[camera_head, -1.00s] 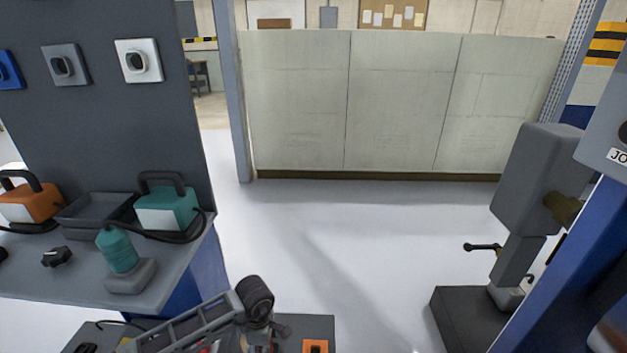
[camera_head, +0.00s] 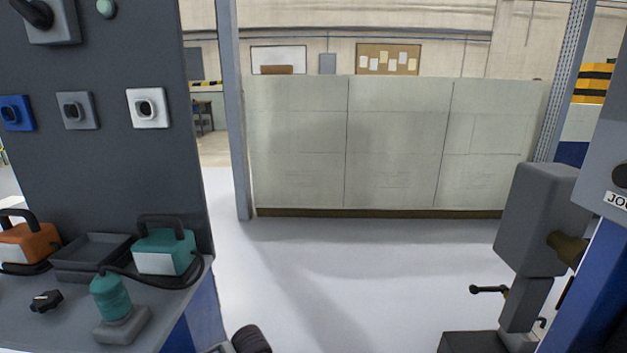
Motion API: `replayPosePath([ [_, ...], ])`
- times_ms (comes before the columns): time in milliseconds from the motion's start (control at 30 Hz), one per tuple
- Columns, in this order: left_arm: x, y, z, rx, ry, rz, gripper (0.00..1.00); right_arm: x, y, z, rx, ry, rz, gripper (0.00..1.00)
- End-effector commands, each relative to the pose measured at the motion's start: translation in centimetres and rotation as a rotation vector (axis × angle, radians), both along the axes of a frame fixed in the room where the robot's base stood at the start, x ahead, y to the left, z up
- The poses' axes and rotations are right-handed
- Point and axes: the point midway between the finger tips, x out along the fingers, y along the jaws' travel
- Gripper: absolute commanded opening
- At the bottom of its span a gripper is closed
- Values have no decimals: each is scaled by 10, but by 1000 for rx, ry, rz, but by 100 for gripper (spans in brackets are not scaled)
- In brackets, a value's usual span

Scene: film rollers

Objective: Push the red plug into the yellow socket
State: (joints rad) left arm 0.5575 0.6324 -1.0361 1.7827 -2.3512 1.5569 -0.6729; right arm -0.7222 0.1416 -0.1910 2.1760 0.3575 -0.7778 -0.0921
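Neither a red plug nor a yellow socket shows in this view. The upright dark panel (camera_head: 110,185) at left carries a blue socket (camera_head: 16,113), a grey socket (camera_head: 76,111) and a white socket (camera_head: 148,108). Only a dark rounded piece, apparently part of my arm, shows at the bottom edge left of centre. Neither of my grippers is in view, so what they hold is hidden.
On the bench (camera_head: 170,310) at left stand an orange box (camera_head: 28,246), a grey tray (camera_head: 92,272), a teal box (camera_head: 164,252) with a black cable, a teal plug-like piece (camera_head: 111,296) and a small black knob (camera_head: 46,301). A grey machine (camera_head: 540,220) stands right. The middle floor is clear.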

Motion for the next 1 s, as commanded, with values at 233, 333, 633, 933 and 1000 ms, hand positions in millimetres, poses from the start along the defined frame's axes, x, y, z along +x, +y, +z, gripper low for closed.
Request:
replayPosePath([
  [233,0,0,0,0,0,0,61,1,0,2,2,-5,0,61],
  [333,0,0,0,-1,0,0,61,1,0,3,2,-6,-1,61],
  [633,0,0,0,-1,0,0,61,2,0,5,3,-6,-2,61],
  [933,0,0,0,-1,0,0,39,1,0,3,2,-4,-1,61],
  [1000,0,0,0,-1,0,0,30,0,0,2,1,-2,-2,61],
])
